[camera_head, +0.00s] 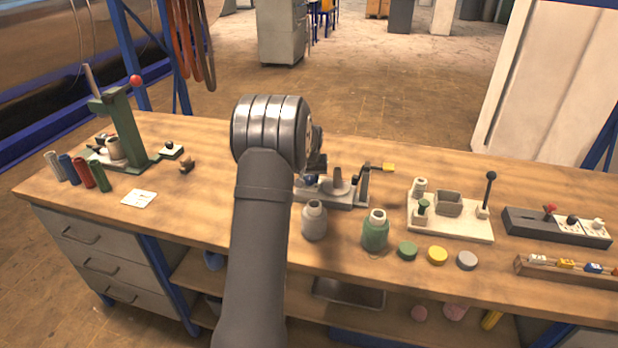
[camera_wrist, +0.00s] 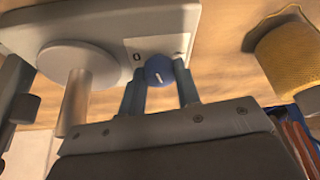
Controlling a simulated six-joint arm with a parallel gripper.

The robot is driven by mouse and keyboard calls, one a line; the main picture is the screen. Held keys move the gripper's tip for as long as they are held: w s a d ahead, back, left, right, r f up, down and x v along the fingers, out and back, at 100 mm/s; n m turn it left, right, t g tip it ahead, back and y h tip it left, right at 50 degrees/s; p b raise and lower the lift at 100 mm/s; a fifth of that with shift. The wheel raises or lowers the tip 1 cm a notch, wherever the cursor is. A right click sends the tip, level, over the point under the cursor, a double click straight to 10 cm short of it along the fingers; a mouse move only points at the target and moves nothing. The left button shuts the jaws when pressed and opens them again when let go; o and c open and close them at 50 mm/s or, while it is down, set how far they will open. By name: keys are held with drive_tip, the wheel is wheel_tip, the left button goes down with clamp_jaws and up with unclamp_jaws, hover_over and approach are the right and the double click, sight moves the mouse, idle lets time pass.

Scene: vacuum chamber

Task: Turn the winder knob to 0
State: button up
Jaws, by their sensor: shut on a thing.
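The winder (camera_head: 345,199) is a grey unit on the bench, with a cone-shaped post and a crank with a yellow handle. It is partly behind my arm. In the wrist view, the blue winder knob (camera_wrist: 158,66) sits on a pale label plate (camera_wrist: 138,46) with a "0" mark to the knob's left. In the head view my arm hides most of the gripper.
A grey bottle (camera_head: 314,221) and a green bottle (camera_head: 375,231) stand in front of the winder. A white fixture with a lever (camera_head: 460,226) is to the right. A green press (camera_head: 122,130) is at the left. A yellow textured object (camera_wrist: 288,58) lies right in the wrist view.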

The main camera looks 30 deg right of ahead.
drive_tip(key=n+y, duration=0.1)
drive_tip(key=n, duration=0.3)
drive_tip(key=n+y, duration=0.1)
drive_tip(key=n, duration=0.1)
drive_tip(key=shift+d+t+y, duration=0.25)
drive_tip(key=shift+t+y, duration=0.05)
drive_tip(key=shift+t, duration=0.1)
drive_tip(key=n+y, duration=0.1)
drive_tip(key=n, duration=0.2)
drive_tip(key=n+y, duration=0.1)
drive_tip(key=n, duration=0.2)
drive_tip(key=shift+d+n+g, duration=0.1)
drive_tip(key=shift+n+g, duration=0.2)
drive_tip(key=o, duration=1)
drive_tip(key=v, duration=1.7)
drive_tip(key=shift+d+r, duration=0.25)
